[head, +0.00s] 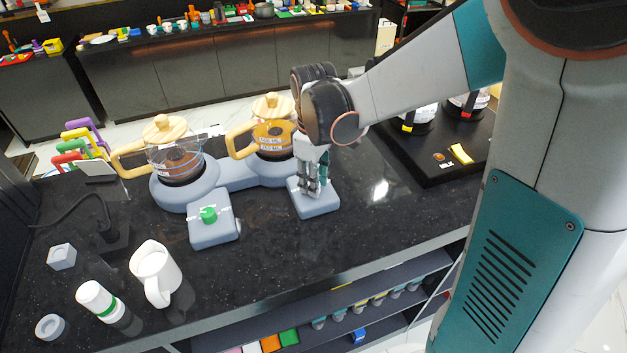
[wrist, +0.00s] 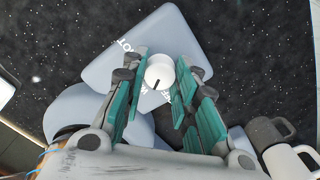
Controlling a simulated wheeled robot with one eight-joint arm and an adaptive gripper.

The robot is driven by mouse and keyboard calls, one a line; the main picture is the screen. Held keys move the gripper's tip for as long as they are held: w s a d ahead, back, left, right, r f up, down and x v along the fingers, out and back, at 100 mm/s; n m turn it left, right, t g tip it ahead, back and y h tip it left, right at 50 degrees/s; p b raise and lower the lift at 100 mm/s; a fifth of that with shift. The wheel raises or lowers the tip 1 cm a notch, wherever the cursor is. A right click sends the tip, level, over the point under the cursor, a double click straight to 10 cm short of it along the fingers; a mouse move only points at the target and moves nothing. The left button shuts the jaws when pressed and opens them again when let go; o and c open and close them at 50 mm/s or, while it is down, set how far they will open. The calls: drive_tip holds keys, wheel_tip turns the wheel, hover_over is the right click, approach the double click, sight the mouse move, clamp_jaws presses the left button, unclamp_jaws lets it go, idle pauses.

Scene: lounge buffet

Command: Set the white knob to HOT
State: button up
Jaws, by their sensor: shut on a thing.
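The white knob (wrist: 160,70) sits on a blue-grey control plate (wrist: 193,28) in the wrist view. Its dark pointer mark faces down the picture, towards my palm. White letters (wrist: 127,46) lie up and left of the knob and look like HOT; another label below right is mostly hidden. My gripper (wrist: 163,78) has its teal-padded fingers closed on both sides of the knob. In the head view my gripper (head: 314,190) points straight down at the right-hand control plate (head: 322,206), and its fingers hide the knob.
A second plate (head: 214,235) with a green knob (head: 209,215) stands to the left. Behind are two glass pots (head: 180,160) with wooden lids on warmers. A white mug (head: 155,272) and a green-banded white cylinder (head: 97,298) stand front left. A black tray lies right.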

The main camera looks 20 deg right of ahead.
drive_tip(key=m, duration=0.4)
drive_tip(key=shift+m+b, duration=0.3)
drive_tip(key=m, duration=0.5)
drive_tip(key=shift+m, duration=0.3)
drive_tip(key=m+b, duration=0.1)
drive_tip(key=m, duration=0.4)
drive_tip(key=shift+m, duration=2.4)
